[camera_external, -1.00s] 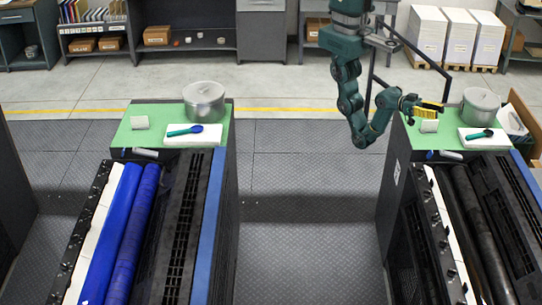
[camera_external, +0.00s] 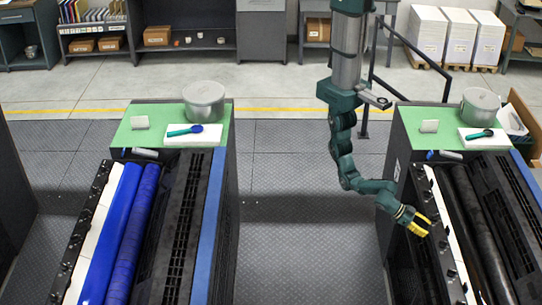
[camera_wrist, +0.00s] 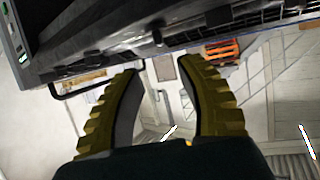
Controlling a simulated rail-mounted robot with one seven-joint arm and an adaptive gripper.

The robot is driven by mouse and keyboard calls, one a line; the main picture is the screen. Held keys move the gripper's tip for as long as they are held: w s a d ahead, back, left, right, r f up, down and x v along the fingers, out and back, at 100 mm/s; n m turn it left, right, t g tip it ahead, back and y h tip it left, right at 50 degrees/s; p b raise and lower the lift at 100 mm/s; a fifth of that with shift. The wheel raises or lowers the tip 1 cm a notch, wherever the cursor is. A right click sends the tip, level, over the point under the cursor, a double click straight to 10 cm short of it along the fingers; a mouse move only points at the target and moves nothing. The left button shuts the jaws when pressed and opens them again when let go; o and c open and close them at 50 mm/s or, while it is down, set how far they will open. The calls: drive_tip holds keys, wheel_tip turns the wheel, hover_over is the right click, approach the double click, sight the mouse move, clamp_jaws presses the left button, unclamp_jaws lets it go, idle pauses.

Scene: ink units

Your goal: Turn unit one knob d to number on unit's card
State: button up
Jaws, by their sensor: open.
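Two ink units stand apart: a left unit with blue rollers (camera_external: 135,230) and a right unit with black rollers (camera_external: 478,215). I cannot tell which is unit one. Each has dark knobs along its left edge, shown on the left unit (camera_external: 82,225) and the right unit (camera_external: 444,243); their letters are unreadable. My gripper (camera_external: 428,225) is open beside the right unit's knob row. In the wrist view, a dark knob-like stub (camera_wrist: 157,38) shows beyond my open yellow fingers (camera_wrist: 160,76).
Pots stand on the left top (camera_external: 204,102) and right top (camera_external: 479,107). Spatulas lie on white pads beside them. A dark rail (camera_external: 412,50) stands behind my arm. The floor between the units (camera_external: 300,220) is clear.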

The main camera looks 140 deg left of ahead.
sight(444, 241)
drive_tip(key=b+x, duration=0.1)
drive_tip(key=x, duration=0.9)
drive_tip(key=shift+w+a, duration=0.15)
drive_tip(key=shift+w, duration=0.15)
drive_tip(key=shift+c, duration=0.2)
clamp_jaws()
drive_tip(key=shift+s+f, duration=0.1)
